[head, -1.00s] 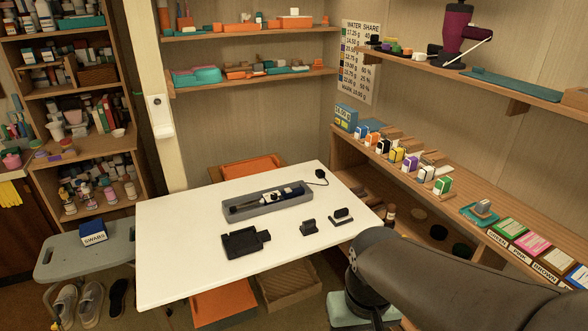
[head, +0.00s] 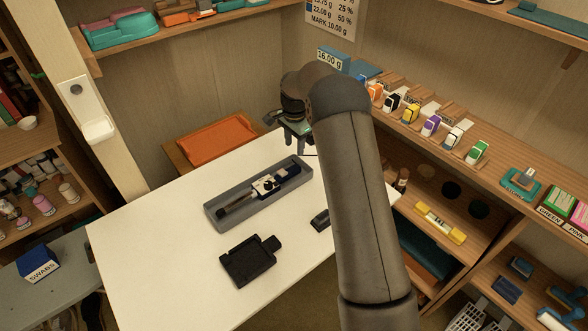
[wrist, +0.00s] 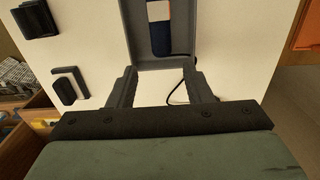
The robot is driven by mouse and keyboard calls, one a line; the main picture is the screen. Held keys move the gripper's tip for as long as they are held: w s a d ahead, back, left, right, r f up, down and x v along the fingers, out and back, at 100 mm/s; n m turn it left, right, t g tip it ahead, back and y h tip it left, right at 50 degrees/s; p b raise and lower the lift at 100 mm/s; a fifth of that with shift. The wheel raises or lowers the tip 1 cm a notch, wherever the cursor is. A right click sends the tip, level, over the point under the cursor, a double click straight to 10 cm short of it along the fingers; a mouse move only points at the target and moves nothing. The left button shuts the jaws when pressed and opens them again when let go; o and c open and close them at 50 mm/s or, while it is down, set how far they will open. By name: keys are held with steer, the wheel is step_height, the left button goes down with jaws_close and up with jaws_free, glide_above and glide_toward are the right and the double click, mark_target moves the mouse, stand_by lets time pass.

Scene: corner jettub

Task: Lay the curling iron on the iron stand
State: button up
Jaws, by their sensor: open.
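The curling iron (head: 262,190) lies in a long grey tray (head: 222,225) on the white table. It has a dark barrel, pale middle and dark blue end. In the wrist view its dark blue end (wrist: 160,38) shows inside the tray. A flat black holder (head: 248,262) with a side tab lies in front of the tray. A small black block (head: 320,220) stands to its right. I cannot tell which black piece is the iron stand. My gripper (head: 298,138) is open and empty beyond the tray's blue-end side; its fingers (wrist: 160,88) are apart over the table.
A black cord (wrist: 176,92) runs from the tray between my fingers. Two small black pieces (wrist: 68,86) sit left in the wrist view. Shelves with small boxes (head: 430,125) stand at right. An orange tray (head: 215,140) lies behind the table. The table's front left is bare.

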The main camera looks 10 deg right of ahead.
mark_target(294, 167)
step_height(294, 167, down, 10)
steer(key=b, duration=0.5)
steer(key=shift+w, duration=0.1)
steer(key=c, duration=0.9)
step_height(294, 167, up, 10)
steer(key=p, duration=0.4)
steer(key=shift+r+p, duration=0.15)
steer(key=shift+p, duration=0.25)
steer(key=shift+c, duration=0.2)
